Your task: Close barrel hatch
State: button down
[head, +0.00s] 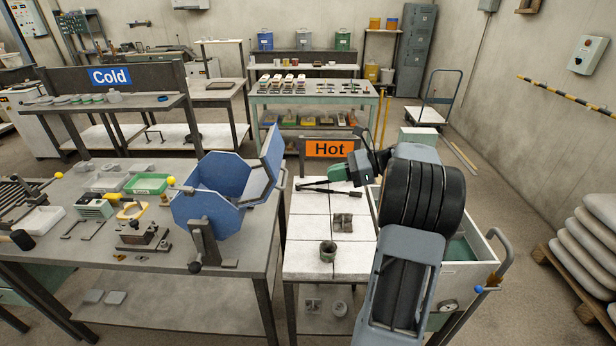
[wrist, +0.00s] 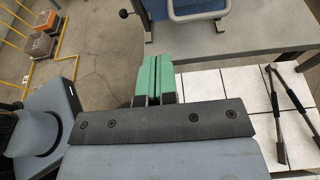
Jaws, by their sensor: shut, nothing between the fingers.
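The blue faceted barrel (head: 207,205) sits on a stand (head: 207,245) on the grey left table. Its hatch (head: 271,158) stands open, raised at the barrel's right side, and the barrel's inside shows. My gripper (head: 338,172) is right of the hatch, apart from it, above the white-tiled table. Its green fingers (wrist: 152,82) are shut together with nothing between them. In the wrist view a blue part with a pale rim (wrist: 198,9) shows at the top edge, beyond the fingertips; it is cut off, so I cannot tell if it is barrel or hatch.
Black long-handled tongs (head: 325,187) lie on the white-tiled table (head: 303,225), with a small dark cup (head: 327,251) nearer the front. The orange Hot sign (head: 330,149) stands behind. A gap separates the two tables. Small tools and a green tray (head: 147,184) lie left of the barrel.

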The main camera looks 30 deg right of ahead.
aim_at(273, 171)
jog(key=w+a+p, duration=0.3)
jog(key=w+a, duration=0.3)
jog(key=a, duration=0.5)
jog(key=shift+f, duration=0.45)
jog(key=shift+w, duration=0.1)
jog(key=shift+w+a+r+p, duration=0.15)
jog(key=shift+a+r+p, duration=0.15)
jog(key=shift+r, duration=0.2)
